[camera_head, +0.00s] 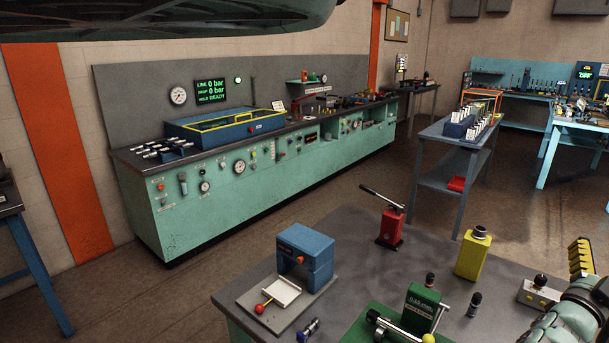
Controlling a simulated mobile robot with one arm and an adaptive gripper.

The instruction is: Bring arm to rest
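My gripper (582,262) shows only in part at the lower right edge of the head view. A yellow-and-black ridged part stands up there, above a grey-green ribbed section of what looks like my arm (572,318). The rest is cut off by the picture edge, so I cannot see both fingers or whether anything is between them. It is at the right side of the near workbench (350,235), beside a small grey box with a toggle (538,294). Whether it touches the bench or the box is unclear.
A long green test bench (240,200) stands behind. Open floor (340,190) lies between them.

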